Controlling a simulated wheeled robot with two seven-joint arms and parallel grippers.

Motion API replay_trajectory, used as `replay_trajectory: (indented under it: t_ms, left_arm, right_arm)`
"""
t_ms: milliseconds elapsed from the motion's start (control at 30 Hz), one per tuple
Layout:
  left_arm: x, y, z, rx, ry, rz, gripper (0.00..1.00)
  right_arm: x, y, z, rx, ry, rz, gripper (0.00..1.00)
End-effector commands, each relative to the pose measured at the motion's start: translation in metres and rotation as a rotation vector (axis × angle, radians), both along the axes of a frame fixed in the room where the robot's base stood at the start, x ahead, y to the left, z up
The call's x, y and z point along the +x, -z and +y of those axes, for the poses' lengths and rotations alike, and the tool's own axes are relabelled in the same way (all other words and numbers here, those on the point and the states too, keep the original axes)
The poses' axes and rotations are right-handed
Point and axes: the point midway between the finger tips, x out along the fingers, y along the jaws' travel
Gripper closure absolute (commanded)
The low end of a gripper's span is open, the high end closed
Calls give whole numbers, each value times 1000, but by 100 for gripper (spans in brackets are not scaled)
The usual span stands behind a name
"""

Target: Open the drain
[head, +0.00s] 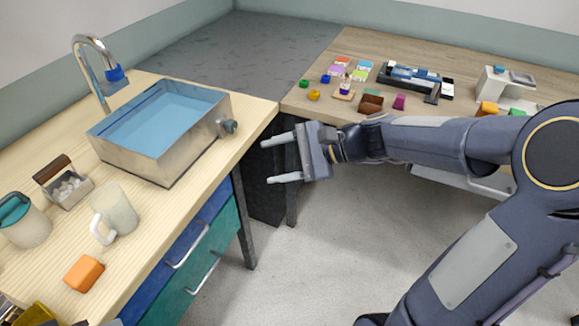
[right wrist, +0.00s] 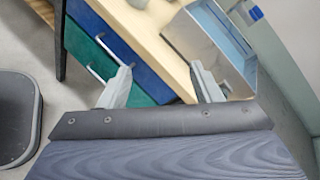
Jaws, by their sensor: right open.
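A metal sink basin (head: 172,160) holding blue water sits on the wooden counter at the left. A grey round drain knob (head: 228,127) sticks out from its right side wall. A curved chrome faucet (head: 88,62) with a blue tip stands behind the basin. My right gripper (head: 267,162) is open and empty, right of and below the knob, apart from it, with its fingers pointing left. In the right wrist view, the basin (right wrist: 207,52) is beyond the open right gripper (right wrist: 160,82); I cannot make out the knob there. My left gripper is not in view.
A cup with a white handle (head: 115,215), an orange block (head: 84,273) and a small box (head: 66,185) stand on the counter. Blue and teal drawers (head: 205,248) are below its edge. A second table (head: 330,75) holds many small items.

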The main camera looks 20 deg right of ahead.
Motion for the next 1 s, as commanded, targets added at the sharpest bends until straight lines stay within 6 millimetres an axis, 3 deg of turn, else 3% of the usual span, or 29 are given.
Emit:
replay_trajectory:
  t_ms: [300, 867, 1000]
  left_arm:
    - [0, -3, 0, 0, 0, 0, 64]
    - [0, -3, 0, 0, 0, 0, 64]
    - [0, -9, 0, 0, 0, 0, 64]
  right_arm:
    - [-25, -4, 4, -106, -67, -65, 42]
    - [-28, -5, 4, -122, -76, -75, 42]
    - [-58, -11, 5, -251, -154, -159, 42]
